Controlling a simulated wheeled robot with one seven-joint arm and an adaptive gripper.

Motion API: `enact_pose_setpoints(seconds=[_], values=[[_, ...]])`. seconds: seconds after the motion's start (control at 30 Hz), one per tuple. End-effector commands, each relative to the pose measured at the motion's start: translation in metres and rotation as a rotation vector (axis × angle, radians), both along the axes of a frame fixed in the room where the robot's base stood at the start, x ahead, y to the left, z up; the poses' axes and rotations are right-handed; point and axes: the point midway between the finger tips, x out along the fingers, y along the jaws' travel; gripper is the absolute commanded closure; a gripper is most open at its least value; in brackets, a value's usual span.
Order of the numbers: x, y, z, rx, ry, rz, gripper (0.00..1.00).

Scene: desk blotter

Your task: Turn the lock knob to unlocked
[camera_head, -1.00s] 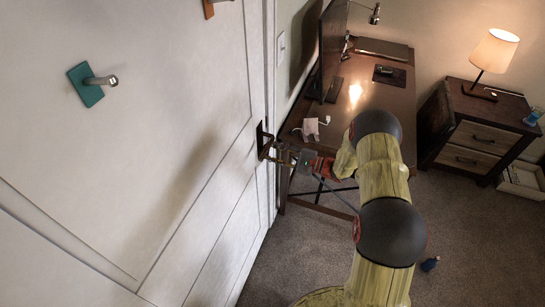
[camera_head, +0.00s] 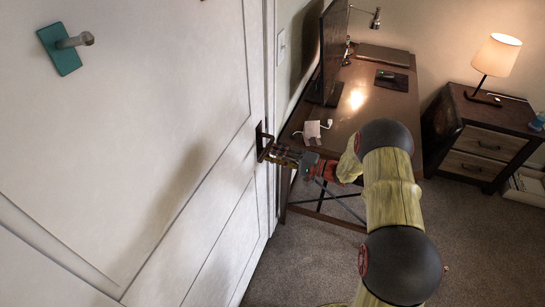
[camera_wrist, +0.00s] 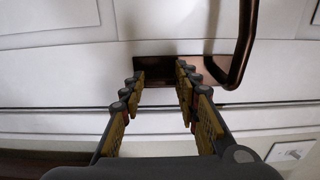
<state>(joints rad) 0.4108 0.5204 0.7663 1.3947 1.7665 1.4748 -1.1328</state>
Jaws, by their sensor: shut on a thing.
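A white door (camera_head: 180,120) fills the left side of the head view. A dark bronze handle (camera_head: 262,141) with its backplate is on the door's edge side. In the wrist view the backplate (camera_wrist: 210,72) lies across the fingertips, and the bent bronze lever (camera_wrist: 246,45) is to their right. My gripper (camera_head: 277,154) is at this fitting; in the wrist view its fingertips (camera_wrist: 161,72) are a little apart, one on each side of a dark part at the plate's left portion. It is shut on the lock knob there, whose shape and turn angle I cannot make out.
A desk (camera_head: 375,115) with a monitor (camera_head: 328,55) and a white charger (camera_head: 312,133) stands just right of the gripper. A nightstand (camera_head: 480,140) with a lit lamp (camera_head: 497,56) is farther right. A teal plate with a peg (camera_head: 60,48) is on the door, upper left. Carpet is open below.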

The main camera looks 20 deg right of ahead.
Motion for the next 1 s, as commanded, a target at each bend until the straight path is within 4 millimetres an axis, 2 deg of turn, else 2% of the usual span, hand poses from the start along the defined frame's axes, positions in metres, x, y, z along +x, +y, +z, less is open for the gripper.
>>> enact_pose_setpoints(seconds=[0.37, 0.4, 0.7, 1.0], values=[[-0.0007, 0.0005, -0.0015, -0.003, 0.0, 0.001, 0.94], [-0.0008, 0.0006, -0.0015, -0.003, 0.0, 0.001, 0.67], [-0.0004, 0.0003, -0.0008, -0.002, -0.001, 0.0, 0.5], [-0.0007, -0.0008, -0.0004, -0.001, -0.002, 0.0, 0.5]])
